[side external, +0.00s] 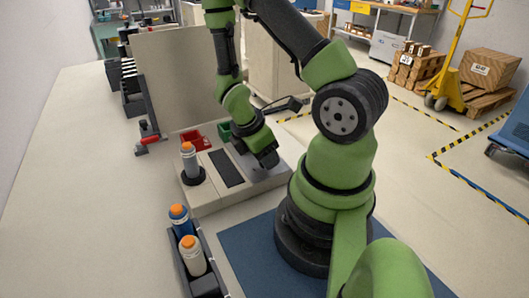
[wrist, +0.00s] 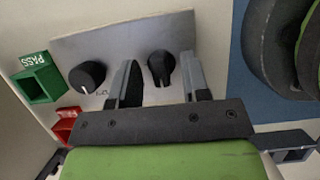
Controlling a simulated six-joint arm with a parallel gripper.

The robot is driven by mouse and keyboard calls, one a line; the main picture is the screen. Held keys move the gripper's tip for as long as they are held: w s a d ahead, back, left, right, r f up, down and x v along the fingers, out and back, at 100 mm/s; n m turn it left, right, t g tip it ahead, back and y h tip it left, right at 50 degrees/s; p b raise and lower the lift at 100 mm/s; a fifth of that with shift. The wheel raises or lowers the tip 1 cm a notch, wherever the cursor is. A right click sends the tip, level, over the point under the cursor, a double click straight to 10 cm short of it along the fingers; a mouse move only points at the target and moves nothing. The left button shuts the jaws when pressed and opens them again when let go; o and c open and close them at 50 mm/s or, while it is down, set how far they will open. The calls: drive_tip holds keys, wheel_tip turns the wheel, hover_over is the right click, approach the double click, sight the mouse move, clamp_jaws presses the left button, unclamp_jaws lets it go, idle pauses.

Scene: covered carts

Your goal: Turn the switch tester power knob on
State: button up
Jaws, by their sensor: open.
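In the wrist view, a black knob (wrist: 161,68) with a pale pointer line sits on a grey metal panel (wrist: 125,42). Its pointer is roughly upright in the picture. A second black knob (wrist: 87,76) with a white pointer line is further left on the panel. Which one is the power knob I cannot tell. My gripper (wrist: 157,60) is open, with one finger on each side of the right-hand knob. Contact with the knob cannot be made out. In the side view, my gripper (side external: 267,158) is low over the right part of the tester box (side external: 213,203), hiding the knobs.
A green PASS bin (wrist: 38,80) and a red bin (wrist: 65,124) stand left of the panel. A white bottle (side external: 190,162) with an orange cap stands on the box's left part. A dark rack (side external: 205,284) holds more bottles in front. An upright beige board (side external: 175,80) rises behind.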

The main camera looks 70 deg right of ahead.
drive_tip(key=shift+c, duration=0.2)
clamp_jaws()
drive_tip(key=shift+m, duration=0.3)
drive_tip(key=m+y, duration=0.1)
drive_tip(key=m, duration=0.2)
drive_tip(key=shift+w+d+m+g, duration=0.1)
drive_tip(key=shift+m+g, duration=0.2)
drive_tip(key=shift+g, duration=0.1)
drive_tip(key=m+y, duration=0.2)
drive_tip(key=m, duration=0.2)
drive_tip(key=shift+m, duration=0.3)
drive_tip(key=m+y, duration=0.1)
drive_tip(key=m, duration=0.3)
drive_tip(key=shift+d+m+y, duration=0.1)
drive_tip(key=shift+m+y, duration=0.2)
drive_tip(key=shift+y, duration=0.1)
drive_tip(key=shift+m+t+y, duration=0.4)
drive_tip(key=shift+m+y, duration=0.3)
drive_tip(key=shift+m, duration=1.5)
